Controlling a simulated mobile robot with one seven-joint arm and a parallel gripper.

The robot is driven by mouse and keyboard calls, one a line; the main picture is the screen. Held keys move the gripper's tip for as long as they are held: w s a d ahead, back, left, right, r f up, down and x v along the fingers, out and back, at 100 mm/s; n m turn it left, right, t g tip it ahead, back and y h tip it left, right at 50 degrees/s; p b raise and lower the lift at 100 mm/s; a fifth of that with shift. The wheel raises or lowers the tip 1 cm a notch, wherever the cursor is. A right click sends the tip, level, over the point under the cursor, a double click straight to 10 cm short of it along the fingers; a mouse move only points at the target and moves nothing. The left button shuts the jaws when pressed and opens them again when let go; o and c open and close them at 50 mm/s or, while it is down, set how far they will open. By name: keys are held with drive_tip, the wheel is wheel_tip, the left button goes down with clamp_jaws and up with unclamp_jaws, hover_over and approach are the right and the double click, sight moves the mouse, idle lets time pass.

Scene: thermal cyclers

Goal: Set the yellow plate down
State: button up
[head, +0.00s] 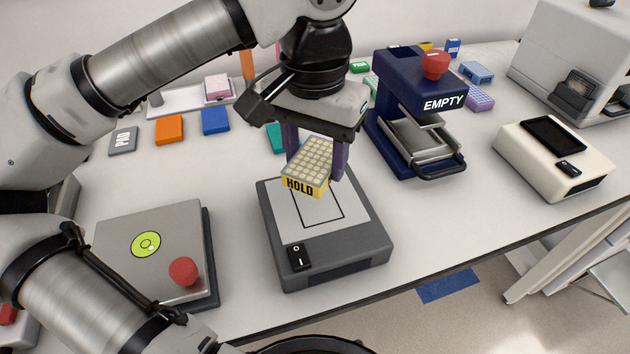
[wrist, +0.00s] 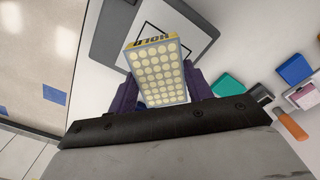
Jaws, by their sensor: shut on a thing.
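The yellow plate (head: 308,166) has a grid of pale wells on top and a "HOLD" label on its front face. My gripper (head: 318,158) is shut on it, with one purple finger on each side. The plate is tilted in the head view and hangs over the grey device with a white top (head: 345,230), which bears a black rectangular outline. I cannot tell for sure whether it touches that surface, but it looks raised. In the wrist view the plate (wrist: 157,75) sits between the fingers, with the device (wrist: 110,35) beyond it.
A navy press marked "EMPTY" (head: 395,75) stands right of the device. A grey box with a red button (head: 150,250) stands at left. A cream instrument (head: 560,165) is at right. Orange (head: 169,130) and blue (head: 215,120) blocks lie behind. The table's front edge is close.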

sight(315, 201)
drive_tip(key=shift+w+f, duration=0.1)
drive_tip(key=shift+f, duration=2.85)
drive_tip(key=shift+f, duration=0.1)
drive_tip(key=o, duration=1)
drive_tip(key=shift+c, duration=0.2)
wheel_tip(315, 201, up, 12)
drive_tip(key=shift+r, duration=0.15)
